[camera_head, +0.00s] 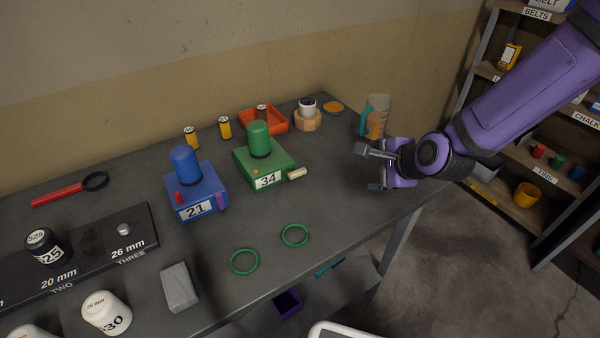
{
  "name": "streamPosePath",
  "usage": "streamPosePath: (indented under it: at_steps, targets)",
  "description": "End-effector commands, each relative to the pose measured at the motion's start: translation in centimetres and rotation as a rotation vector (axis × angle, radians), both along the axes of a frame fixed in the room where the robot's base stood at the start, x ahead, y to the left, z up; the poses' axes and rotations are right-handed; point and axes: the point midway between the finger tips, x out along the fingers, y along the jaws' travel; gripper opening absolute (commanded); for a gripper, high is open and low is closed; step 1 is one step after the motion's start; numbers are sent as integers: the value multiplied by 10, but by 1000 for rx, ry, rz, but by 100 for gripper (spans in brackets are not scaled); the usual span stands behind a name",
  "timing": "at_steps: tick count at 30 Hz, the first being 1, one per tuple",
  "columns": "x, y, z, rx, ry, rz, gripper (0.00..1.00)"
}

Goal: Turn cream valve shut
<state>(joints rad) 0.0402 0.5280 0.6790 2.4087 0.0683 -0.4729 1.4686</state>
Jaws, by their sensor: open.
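The cream valve (296,173) is a small cream handle sticking out to the right from the lower side of the green block (272,158) labelled 34. The block carries a green upright cylinder on top and stands near the middle of the table. My gripper (373,168) is open and empty, to the right of the cream valve and apart from it, near the table's right edge. Its fingers point left. Whether anything hides behind the handle I cannot tell.
The blue block (196,188) labelled 21 has a red and a purple handle, left of the green one. Two green rings (295,235) lie in front. An orange tray (263,120), a wooden nut-shaped holder (307,120) and a cup (376,116) stand behind. Table is clear between valve and gripper.

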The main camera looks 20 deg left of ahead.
Motion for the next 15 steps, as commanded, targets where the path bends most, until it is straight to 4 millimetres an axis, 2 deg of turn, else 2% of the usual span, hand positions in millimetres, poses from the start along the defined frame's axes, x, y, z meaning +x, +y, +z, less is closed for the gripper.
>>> streamPosePath:
  at_steps: [1, 6, 15]
  targets:
    - [-3, 12, -11, 63, 38, -33, 82]
    - [-11, 48, -34, 288, 160, -172, 82]
    - [-26, 96, -59, 676, 403, -447, 82]
